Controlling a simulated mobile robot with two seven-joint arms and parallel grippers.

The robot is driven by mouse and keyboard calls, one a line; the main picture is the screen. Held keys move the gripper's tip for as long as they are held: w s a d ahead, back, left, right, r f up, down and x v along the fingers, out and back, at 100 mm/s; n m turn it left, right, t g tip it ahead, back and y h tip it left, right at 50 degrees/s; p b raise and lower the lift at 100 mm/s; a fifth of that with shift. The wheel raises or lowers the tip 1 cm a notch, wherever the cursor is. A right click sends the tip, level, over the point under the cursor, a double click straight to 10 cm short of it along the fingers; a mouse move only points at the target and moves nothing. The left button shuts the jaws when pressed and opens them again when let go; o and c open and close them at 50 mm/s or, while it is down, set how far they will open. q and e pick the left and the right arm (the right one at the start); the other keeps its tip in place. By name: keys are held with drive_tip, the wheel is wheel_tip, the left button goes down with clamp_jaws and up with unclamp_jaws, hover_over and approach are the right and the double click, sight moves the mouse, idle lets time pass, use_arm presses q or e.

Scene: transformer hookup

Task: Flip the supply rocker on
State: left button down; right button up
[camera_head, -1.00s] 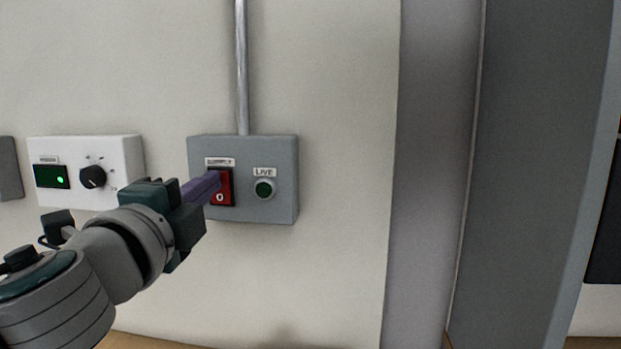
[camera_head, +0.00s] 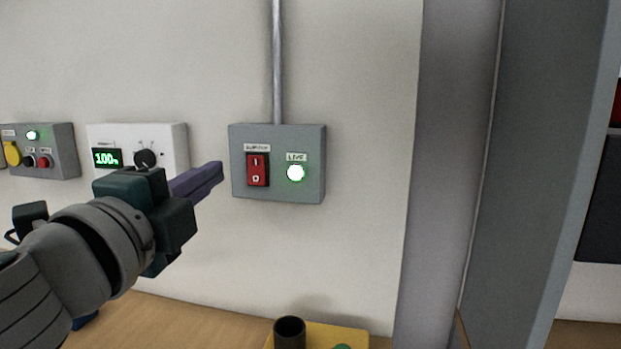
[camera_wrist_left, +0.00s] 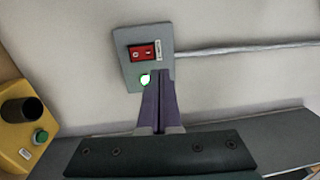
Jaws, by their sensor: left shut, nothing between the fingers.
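The grey supply box (camera_head: 310,189) is fixed to the wall, with a red rocker (camera_head: 257,170) marked I and O under a SUPPLY label. Beside the rocker, the LIVE lamp (camera_head: 296,173) glows bright white-green. My left gripper (camera_head: 220,168) is shut and empty, its purple fingers just left of the box and apart from the rocker. In the left wrist view the shut fingers (camera_wrist_left: 160,76) point toward the box, and the rocker (camera_wrist_left: 145,52) shows clear of them. My right gripper is out of view.
A white panel (camera_head: 172,135) with a knob and a lit green display is to the left. A grey box (camera_head: 62,150) with a yellow knob and lit lamp is further left. A yellow box (camera_head: 352,335) stands on the wooden surface below. A grey post stands right.

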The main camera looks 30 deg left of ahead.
use_arm(q)
drive_tip(key=v, duration=0.3)
drive_tip(key=shift+s+r, duration=0.25)
drive_tip(key=shift+r, duration=0.05)
drive_tip(key=s+f+n+g+p, duration=0.5)
drive_tip(key=s+f+n+g, duration=0.25)
drive_tip(key=n, duration=0.25)
drive_tip(key=s+d+f+n+g+h+p, duration=0.3)
drive_tip(key=s+d+n+g+h+p, duration=0.15)
drive_tip(key=s+d+g, duration=0.5)
wheel_tip(320, 180, up, 37)
drive_tip(key=s+m+t+p, duration=0.1)
drive_tip(key=t+p, duration=0.1)
drive_tip(key=p, duration=3.4)
drive_tip(key=shift+s+a, duration=0.2)
drive_tip(key=shift+a, duration=0.05)
